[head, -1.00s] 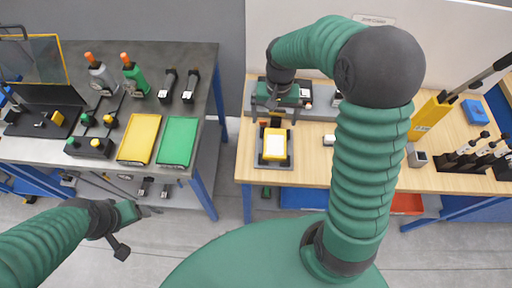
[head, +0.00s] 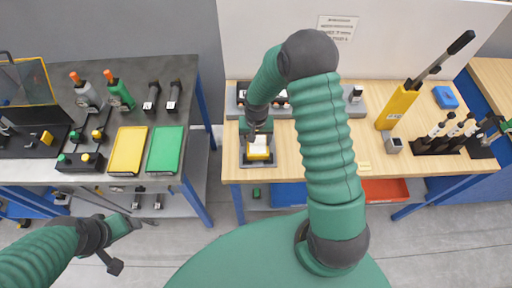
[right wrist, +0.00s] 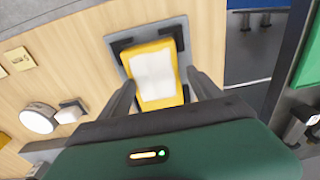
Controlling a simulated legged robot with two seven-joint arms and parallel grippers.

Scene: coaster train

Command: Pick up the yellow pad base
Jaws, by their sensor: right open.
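The yellow pad base (right wrist: 166,102) carries a white pad on top and sits in a grey holder (right wrist: 118,42) on the wooden table. In the head view the pad base (head: 258,156) is partly hidden by my right gripper (head: 258,133), which points down over it. In the right wrist view the open fingers of my right gripper (right wrist: 161,82) stand toward the left and right sides of the pad base; I cannot tell if they touch it. My left gripper (head: 126,225) hangs at lower left, away from the tables; its jaws are unclear.
A dark table (head: 185,75) at left holds a yellow tray (head: 128,150), a green tray (head: 164,150) and bottles. On the wooden table (head: 225,168), a grey rack (head: 234,97) stands behind the holder. A yellow tool (head: 398,105) and a blue block (head: 445,97) are at right.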

